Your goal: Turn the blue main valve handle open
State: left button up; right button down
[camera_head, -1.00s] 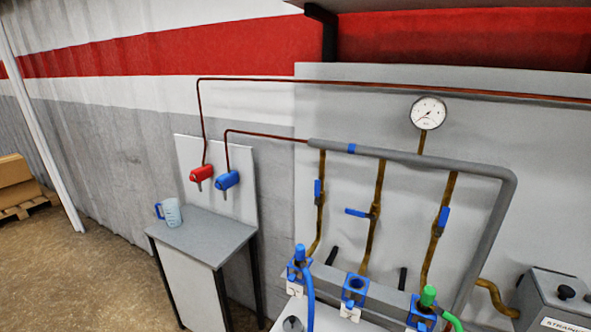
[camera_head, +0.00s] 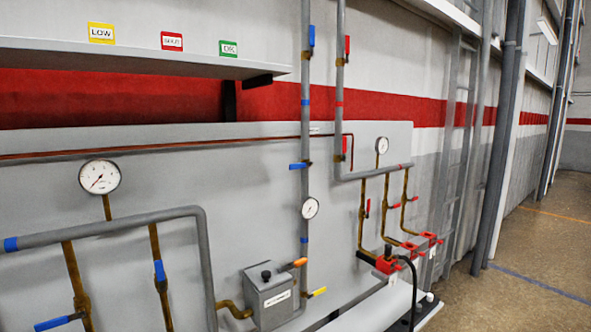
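Several blue valve handles show, and I cannot tell which is the main one. On the tall grey vertical pipe (camera_head: 304,110), an upper blue handle (camera_head: 311,36) stands along the pipe. A lower blue handle (camera_head: 298,166) lies across the same pipe, pointing left. At the lower left, one blue handle (camera_head: 159,270) hangs along a brass branch pipe. Another blue handle (camera_head: 52,324) sticks out sideways at the bottom edge. Neither of my grippers is in view.
A grey box (camera_head: 272,297) with orange and yellow handles beside it sits low in the middle. Red handles and red fittings (camera_head: 388,264) are to the right. Gauges (camera_head: 100,177) hang on the panel. A shelf (camera_head: 130,62) juts out above left. Open floor (camera_head: 530,260) lies at the right.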

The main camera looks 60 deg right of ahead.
aim_at(300, 165)
jog(key=z, duration=2.1)
